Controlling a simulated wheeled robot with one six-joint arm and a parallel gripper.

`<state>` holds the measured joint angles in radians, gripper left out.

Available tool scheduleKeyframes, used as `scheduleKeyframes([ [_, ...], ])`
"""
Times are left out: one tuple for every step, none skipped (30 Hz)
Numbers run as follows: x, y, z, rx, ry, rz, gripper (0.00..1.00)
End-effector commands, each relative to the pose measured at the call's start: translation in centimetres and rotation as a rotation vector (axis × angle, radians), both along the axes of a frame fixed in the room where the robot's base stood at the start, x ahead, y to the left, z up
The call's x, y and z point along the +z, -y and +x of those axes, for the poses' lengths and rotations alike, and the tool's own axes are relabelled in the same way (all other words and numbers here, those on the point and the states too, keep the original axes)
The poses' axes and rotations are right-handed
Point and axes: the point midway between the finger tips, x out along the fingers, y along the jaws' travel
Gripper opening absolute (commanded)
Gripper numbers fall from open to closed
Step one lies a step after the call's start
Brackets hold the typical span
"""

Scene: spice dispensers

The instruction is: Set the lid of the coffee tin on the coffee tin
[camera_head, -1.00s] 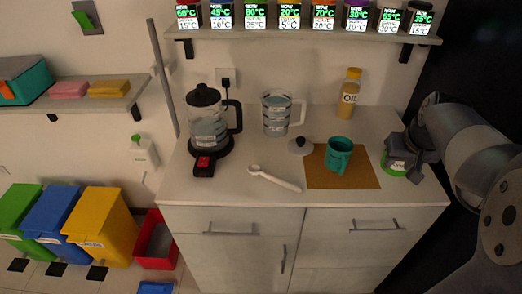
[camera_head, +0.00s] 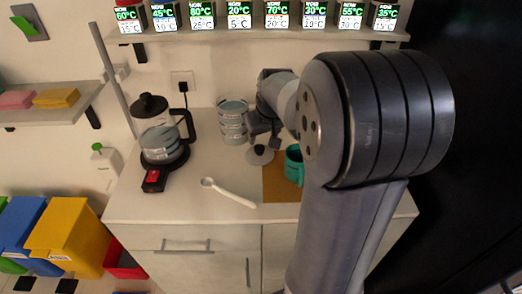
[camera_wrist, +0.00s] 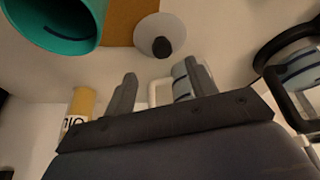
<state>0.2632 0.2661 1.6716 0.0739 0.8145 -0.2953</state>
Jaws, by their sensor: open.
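The lid (camera_head: 262,158), a pale grey disc with a dark knob, lies on the worktop left of the brown mat (camera_head: 280,190). In the wrist view the lid (camera_wrist: 150,26) lies just beyond my fingertips, its knob pointing towards them. My gripper (camera_head: 263,138) is just behind and above the lid; in the wrist view my gripper (camera_wrist: 160,70) shows its two fingers apart with nothing held between them. I cannot make out the coffee tin; the right end of the worktop is hidden behind my arm.
A teal mug (camera_head: 293,165) stands on the mat, close right of my gripper. A white spoon (camera_head: 228,192) lies in front. An oil bottle (camera_wrist: 78,106) shows in the wrist view.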

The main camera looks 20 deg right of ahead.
Motion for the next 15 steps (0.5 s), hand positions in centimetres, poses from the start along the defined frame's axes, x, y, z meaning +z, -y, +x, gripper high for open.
scheduleKeyframes([
  [-0.8,0.0,0.3,0.0,-0.003,0.001,0.54],
  [-1.1,0.0,0.4,0.0,-0.003,0.001,0.54],
  [-1.4,0.0,0.5,0.0,-0.001,0.001,0.54],
  [-1.5,0.0,0.6,0.0,0.0,0.0,0.54],
  [-1.7,0.1,0.7,0.0,-0.001,0.0,0.54],
  [-1.9,0.0,0.8,0.0,-0.001,0.001,0.54],
  [-2.1,0.0,0.8,0.0,-0.002,0.001,0.54],
  [-2.3,0.0,1.0,0.0,-0.002,0.001,0.54],
  [-2.6,0.0,1.2,0.001,-0.002,0.001,0.54],
  [-3.0,0.0,1.3,0.001,-0.003,0.001,0.54],
  [-3.4,-0.1,1.5,0.001,-0.004,0.001,0.54],
  [-3.9,-0.1,1.8,0.001,-0.003,0.001,0.54],
  [-4.3,-0.1,2.0,0.001,-0.004,0.001,0.54],
  [-4.6,-0.2,2.2,0.001,-0.004,0.001,0.54],
  [-5.2,-0.1,2.4,0.001,-0.003,0.001,0.54],
])
